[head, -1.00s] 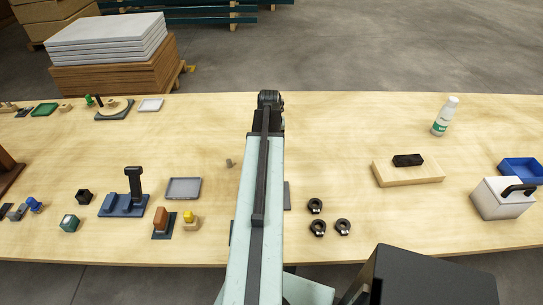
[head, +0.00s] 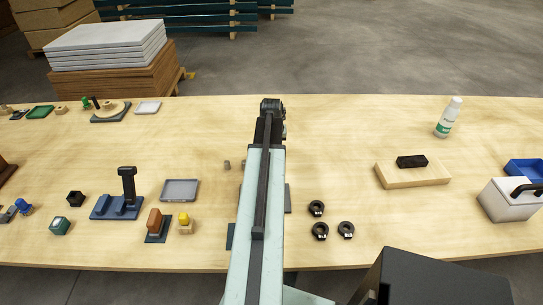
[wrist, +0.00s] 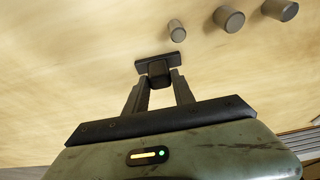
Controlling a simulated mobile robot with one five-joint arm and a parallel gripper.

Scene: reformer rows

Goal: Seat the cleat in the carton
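My gripper (wrist: 158,80) is in the wrist view, its two fingers closed in on the stem of a dark T-shaped piece, which I take to be the cleat (wrist: 156,62). Its flat crossbar points away from the fingers, over bare wood. In the head view my arm hides the fingers and the held piece. I cannot tell for sure which thing is the carton; no plain carton shows on the table. Dark grey flat edges (head: 288,198) show beside my arm, the rest hidden behind it.
Grey cylinders (wrist: 228,19) stand near the gripper. Black rings (head: 320,231) lie right of my arm. A wooden block with a black piece (head: 427,175), a bottle (head: 445,122) and a white handled box (head: 507,202) are further right. A grey tray (head: 180,190) and blue stand (head: 118,207) are left.

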